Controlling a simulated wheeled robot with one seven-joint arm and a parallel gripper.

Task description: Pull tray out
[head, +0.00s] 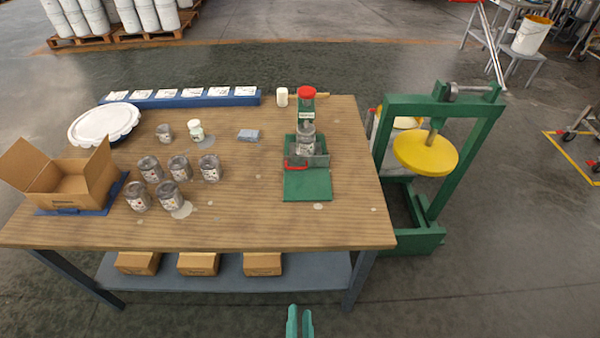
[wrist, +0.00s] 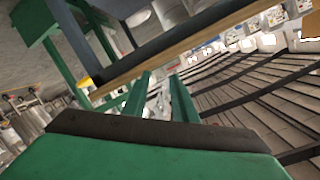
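A grey tray (head: 320,157) with a red handle (head: 297,164) sits in a small green machine with a red top (head: 307,92), on the right part of the table. A metal can (head: 305,138) stands in the tray, under the machine's head. The green base plate (head: 307,186) extends in front of the tray and is bare. My gripper (head: 300,322) is at the bottom of the head view, in front of the table and well apart from the tray. In the wrist view its two green fingers (wrist: 160,98) are apart with nothing seen between them. The tray is not recognisable there.
The wooden table (head: 250,215) holds several cans (head: 168,195), an open carton (head: 72,185) and a white lid (head: 104,123) on the left. A green press (head: 425,150) stands at the right. The table's front edge lies between my gripper and the tray.

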